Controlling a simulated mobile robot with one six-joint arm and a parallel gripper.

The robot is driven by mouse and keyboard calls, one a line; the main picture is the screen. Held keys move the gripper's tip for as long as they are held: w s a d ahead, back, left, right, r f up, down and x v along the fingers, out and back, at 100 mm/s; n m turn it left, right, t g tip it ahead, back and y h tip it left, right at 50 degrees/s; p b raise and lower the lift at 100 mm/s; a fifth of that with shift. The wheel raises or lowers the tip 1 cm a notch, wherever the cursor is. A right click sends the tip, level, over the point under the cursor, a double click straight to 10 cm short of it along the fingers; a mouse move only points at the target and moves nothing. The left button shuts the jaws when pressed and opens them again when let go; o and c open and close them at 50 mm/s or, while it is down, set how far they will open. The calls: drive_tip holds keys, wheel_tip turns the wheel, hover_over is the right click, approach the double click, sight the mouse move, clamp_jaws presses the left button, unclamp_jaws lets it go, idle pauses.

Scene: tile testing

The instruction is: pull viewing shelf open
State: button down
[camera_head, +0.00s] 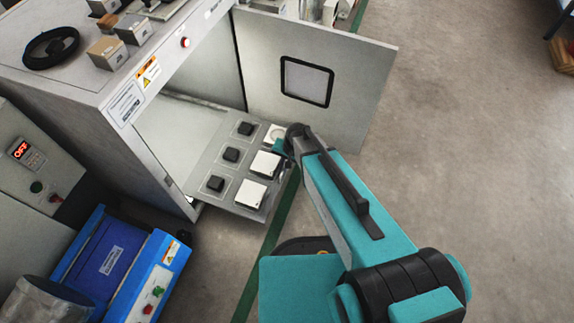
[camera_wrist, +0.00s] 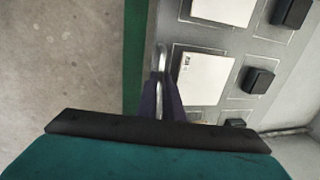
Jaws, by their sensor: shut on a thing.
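The viewing shelf (camera_head: 239,171) is a grey panel sticking part way out of the open white cabinet (camera_head: 118,88). It carries black blocks (camera_head: 231,154) and white tiles (camera_head: 265,164). In the wrist view, the shelf's front edge has a metal loop handle (camera_wrist: 160,56). My gripper (camera_wrist: 162,98) is at that handle, with its dark fingers close together and shut on it. In the head view, my arm reaches in from the lower right to the shelf's front edge. The fingertips are hidden there.
The cabinet door (camera_head: 357,92), with a dark-framed window, stands wide open behind my arm. A blue machine (camera_head: 111,247) stands at the lower left, beside a control box with a red OFF display (camera_head: 20,149). Bare concrete floor (camera_head: 465,130) lies to the right.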

drive_tip(key=shift+s+a, duration=0.1)
drive_tip(key=shift+a, duration=0.05)
drive_tip(key=c, duration=1.9)
unclamp_jaws()
drive_tip(key=shift+r, duration=0.1)
wheel_tip(320, 180, up, 13)
drive_tip(key=s+d+p, duration=0.1)
drive_tip(key=d+p, duration=0.1)
drive_tip(key=p, duration=0.1)
drive_tip(key=shift+d+r, duration=0.15)
drive_tip(key=shift+d, duration=0.1)
drive_tip(key=shift+p, duration=0.3)
